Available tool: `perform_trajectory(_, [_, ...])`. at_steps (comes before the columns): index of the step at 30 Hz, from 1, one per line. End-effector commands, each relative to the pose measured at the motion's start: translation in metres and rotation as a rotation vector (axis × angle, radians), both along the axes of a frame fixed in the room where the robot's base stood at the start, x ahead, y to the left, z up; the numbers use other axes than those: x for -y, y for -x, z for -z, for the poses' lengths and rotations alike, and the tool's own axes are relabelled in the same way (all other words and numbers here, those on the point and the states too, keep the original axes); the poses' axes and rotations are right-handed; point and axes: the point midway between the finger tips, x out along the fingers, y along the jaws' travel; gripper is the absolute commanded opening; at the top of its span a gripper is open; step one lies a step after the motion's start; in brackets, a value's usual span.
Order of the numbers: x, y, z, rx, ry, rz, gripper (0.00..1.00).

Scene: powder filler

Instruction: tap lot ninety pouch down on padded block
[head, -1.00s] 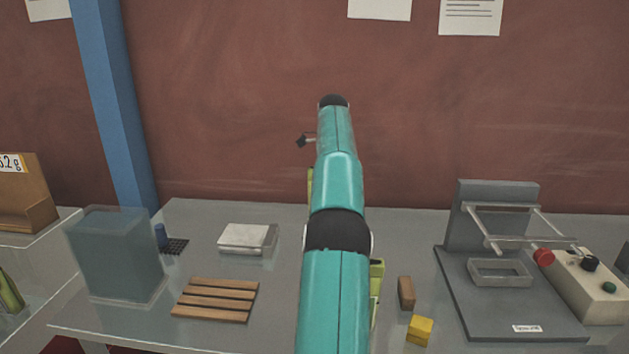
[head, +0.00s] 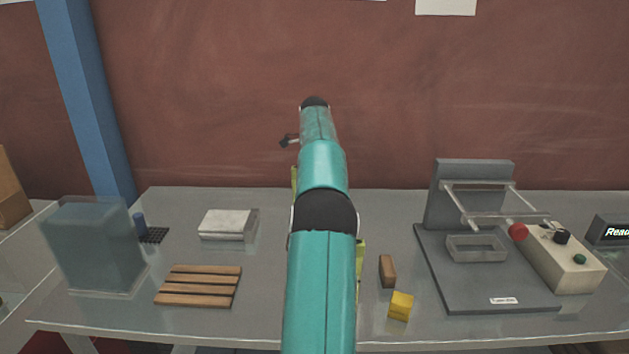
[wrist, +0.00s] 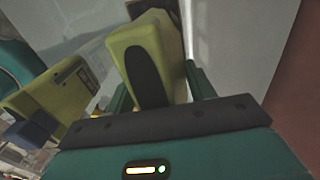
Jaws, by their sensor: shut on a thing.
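In the wrist view my gripper (wrist: 160,92) is shut on a yellow-green piece with a dark oval patch (wrist: 133,38). No lot mark is readable on it, so I cannot confirm it is the lot ninety pouch. In the head view my arm hides the gripper. A pale, white-topped block (head: 226,223), which looks like the padded block, lies on the table left of my arm. I cannot tell whether the held piece touches anything.
A wooden slatted rack (head: 199,286) and a translucent bin (head: 95,245) stand at left. A brown block (head: 387,271), a yellow cube (head: 400,305) and a grey machine (head: 470,200) with a control box (head: 565,258) stand at right. A blue post (head: 85,95) rises behind.

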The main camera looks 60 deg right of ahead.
Motion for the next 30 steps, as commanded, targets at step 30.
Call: perform_trajectory(30, [0.0,0.0,0.024,0.0,0.001,0.0,0.0])
